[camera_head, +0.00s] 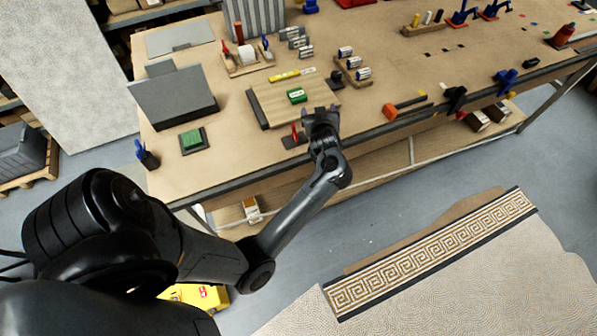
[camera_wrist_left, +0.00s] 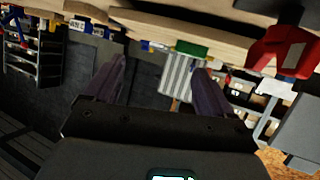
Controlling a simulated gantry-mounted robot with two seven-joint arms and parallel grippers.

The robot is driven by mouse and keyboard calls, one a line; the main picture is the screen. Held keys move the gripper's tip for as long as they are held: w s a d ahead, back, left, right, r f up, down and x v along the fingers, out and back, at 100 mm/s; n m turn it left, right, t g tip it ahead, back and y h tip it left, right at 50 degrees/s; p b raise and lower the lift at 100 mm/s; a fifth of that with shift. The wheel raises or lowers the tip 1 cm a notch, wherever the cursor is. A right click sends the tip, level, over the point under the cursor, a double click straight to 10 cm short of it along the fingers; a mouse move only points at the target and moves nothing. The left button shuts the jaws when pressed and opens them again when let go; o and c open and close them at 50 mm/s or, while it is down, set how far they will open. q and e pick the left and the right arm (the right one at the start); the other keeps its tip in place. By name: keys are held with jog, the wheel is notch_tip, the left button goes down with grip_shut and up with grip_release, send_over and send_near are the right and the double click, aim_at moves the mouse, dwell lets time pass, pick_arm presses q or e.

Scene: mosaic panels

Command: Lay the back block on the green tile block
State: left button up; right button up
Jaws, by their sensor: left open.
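A green block (camera_head: 297,96) with a pale label lies on a wooden board (camera_head: 268,106) near the table's front edge. It also shows in the left wrist view (camera_wrist_left: 191,48), above and between my fingers. I see only one such block on the board and cannot tell which thing is the back block. My left gripper (camera_head: 321,113) is at the board's front right corner, just in front of the green block and apart from it. Its two fingers (camera_wrist_left: 157,80) are spread, with nothing between them. My right gripper is not in view.
A red-handled tool (camera_head: 295,134) lies left of my gripper; an orange-headed hammer (camera_head: 404,105) lies to the right. A yellow level (camera_head: 291,75) lies behind the board. A green pad in a dark tray (camera_head: 193,140) and a grey box (camera_head: 172,97) stand left. Table between is clear.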

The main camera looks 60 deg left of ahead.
pick_arm(q)
jog(key=d+m+t+h, duration=0.1)
jog(key=d, duration=0.1)
jog(key=s+d+f+m+t+h, duration=0.1)
jog(key=d+m+h, duration=0.1)
jog(key=d, duration=0.1)
jog(key=d+m+t+h, duration=0.1)
jog(key=d+m, duration=0.1)
jog(key=shift+s+d+f+h, duration=0.25)
jog(key=shift+s+f+h, duration=0.05)
jog(key=shift+f+h, duration=0.1)
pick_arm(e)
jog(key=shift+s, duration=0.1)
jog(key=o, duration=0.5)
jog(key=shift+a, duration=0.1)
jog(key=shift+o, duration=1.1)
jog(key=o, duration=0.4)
pick_arm(q)
jog(key=s+d+f+m+g+h, duration=0.2)
jog(key=s+d+m, duration=0.3)
jog(key=s+d, duration=0.5)
jog(key=s+d+f+m+g+h, duration=0.2)
jog(key=s+d+m+h, duration=0.3)
jog(key=s+d, duration=0.5)
jog(key=s+g, duration=0.1)
jog(key=s, duration=0.1)
jog(key=shift+s+d+g, duration=0.15)
jog(key=shift+s+g, duration=0.2)
jog(key=shift+g, duration=0.05)
